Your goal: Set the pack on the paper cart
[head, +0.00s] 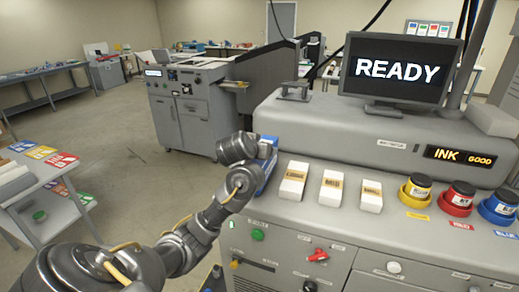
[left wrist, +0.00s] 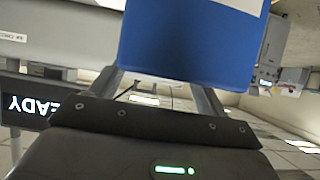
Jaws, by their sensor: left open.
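A blue-and-white pack (head: 267,168) is at the left end of the printing machine's sloped top, partly hidden by my left arm and hand. My left gripper (head: 266,150) is at the pack. In the left wrist view the pack (left wrist: 188,42) fills the space in front of the palm, between the two fingers of the open gripper (left wrist: 155,85). Whether the fingers touch it I cannot tell. My right gripper is not in view.
White boxes with yellow labels (head: 292,180) stand in a row just right of the pack, on the machine (head: 330,135). Yellow, red and blue ink pots (head: 462,195) are further right. Open floor (head: 125,150) lies between the cart and the machine.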

